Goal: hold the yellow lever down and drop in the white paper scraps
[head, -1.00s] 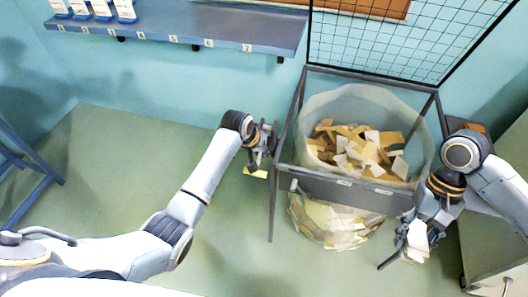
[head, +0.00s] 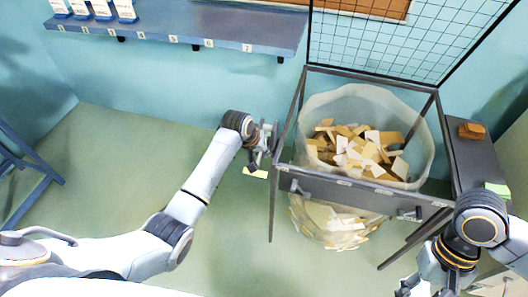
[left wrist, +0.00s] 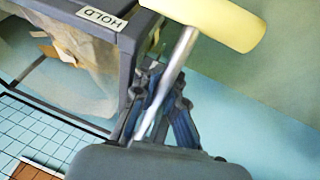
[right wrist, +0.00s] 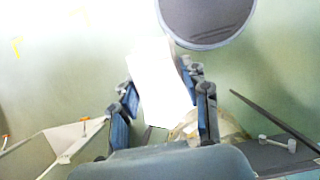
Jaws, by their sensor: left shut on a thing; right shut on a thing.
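The yellow lever handle (head: 256,173) sticks out at the left of the bag stand; in the left wrist view its yellow grip (left wrist: 215,20) is on a metal rod. My left gripper (head: 264,150) is shut on the lever, its fingers at the rod below the grip. My right gripper (right wrist: 160,108) is shut on a white paper scrap (right wrist: 158,82), in front and to the right of the stand, outside the bag. In the head view this gripper is partly cut off at the bottom edge. The clear bag (head: 424,120) hangs open in the stand, holding tan and white scraps (head: 350,152).
The dark stand frame (head: 350,186) surrounds the bag; a wire grid (head: 385,45) rises behind. A dark side surface (head: 478,165) at right carries a brown block (head: 472,131). A round grey disc (right wrist: 207,12) shows in the right wrist view. Open floor lies left.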

